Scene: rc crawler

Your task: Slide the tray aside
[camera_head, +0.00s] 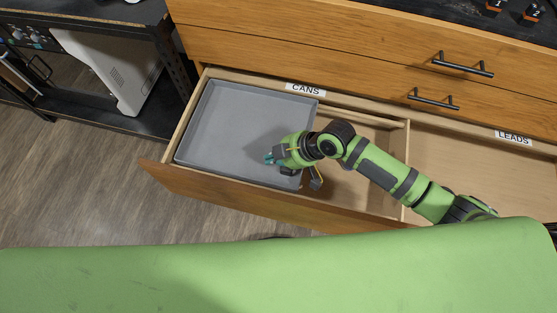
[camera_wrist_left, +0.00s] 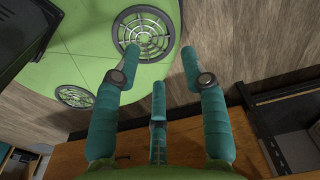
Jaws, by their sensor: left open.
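The grey tray (camera_head: 235,125) lies in the left part of the open drawer marked CANS. My right gripper (camera_head: 293,171) is at the tray's right side, over its right wall. Its fingers look spread, one over the tray and one to the right of the wall. Whether a finger touches the tray is hard to see. In the left wrist view my left gripper (camera_wrist_left: 160,65) is open and empty, with its teal fingers apart. My left gripper is not in the head view.
The drawer has bare wooden floor (camera_head: 358,190) right of the tray. A divider separates it from the LEADS compartment (camera_head: 480,175). Closed drawers with black handles (camera_head: 433,99) stand behind. A black shelf (camera_head: 100,105) with a white device (camera_head: 115,70) stands at left.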

